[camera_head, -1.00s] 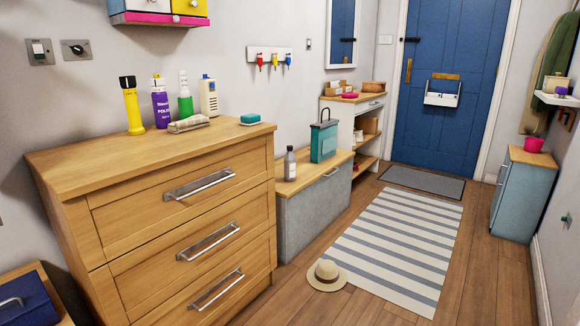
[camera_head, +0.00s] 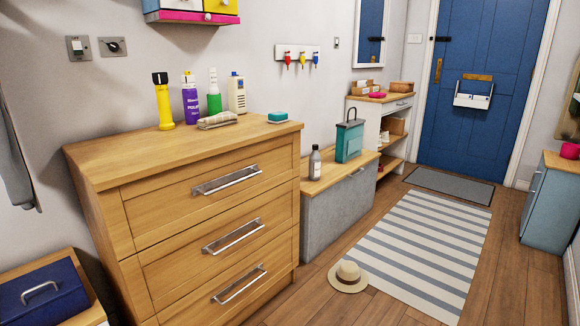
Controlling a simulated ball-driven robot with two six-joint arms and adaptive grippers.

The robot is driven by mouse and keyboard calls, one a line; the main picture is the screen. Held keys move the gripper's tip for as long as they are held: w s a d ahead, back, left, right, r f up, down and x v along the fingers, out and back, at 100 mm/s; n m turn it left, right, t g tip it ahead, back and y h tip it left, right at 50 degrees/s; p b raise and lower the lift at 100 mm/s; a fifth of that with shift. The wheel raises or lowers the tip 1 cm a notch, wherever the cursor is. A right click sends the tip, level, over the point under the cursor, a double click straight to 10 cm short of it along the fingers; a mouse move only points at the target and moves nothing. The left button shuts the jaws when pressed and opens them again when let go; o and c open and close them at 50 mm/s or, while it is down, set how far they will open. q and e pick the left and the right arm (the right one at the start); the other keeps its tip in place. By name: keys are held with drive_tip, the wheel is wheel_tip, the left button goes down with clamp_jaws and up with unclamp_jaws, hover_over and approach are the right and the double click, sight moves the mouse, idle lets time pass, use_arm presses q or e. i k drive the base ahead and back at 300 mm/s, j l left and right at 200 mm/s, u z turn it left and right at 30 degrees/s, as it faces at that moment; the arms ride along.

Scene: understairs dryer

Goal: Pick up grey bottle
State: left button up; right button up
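The grey bottle (camera_head: 315,163) stands upright on the wooden top of a low grey bench (camera_head: 340,211), near its left end. It has a dark cap and a pale label. A teal lidded container (camera_head: 349,141) with a handle stands behind it to the right, apart from it. The front of the bottle is in clear view, just right of the chest of drawers. Neither of my grippers shows in the head view.
A wooden chest of drawers (camera_head: 215,204) stands left of the bench, with several bottles and a torch (camera_head: 163,102) on top. A straw hat (camera_head: 348,277) lies on the floor before the bench. A striped rug (camera_head: 425,248) and open floor lie to the right.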

sight(314, 157)
drive_tip(key=i+l+u, duration=0.1)
drive_tip(key=u, duration=0.3)
drive_tip(key=i+l+u, duration=0.1)
drive_tip(key=u, duration=0.3)
drive_tip(key=i+l+u, duration=0.1)
drive_tip(key=u, duration=0.25)
drive_tip(key=i+l+u, duration=0.3)
drive_tip(key=l, duration=0.45)
drive_tip(key=l+u, duration=0.35)
drive_tip(key=l, duration=0.4)
drive_tip(key=i+l+u, duration=0.1)
drive_tip(key=l+u, duration=0.2)
drive_tip(key=l, duration=0.5)
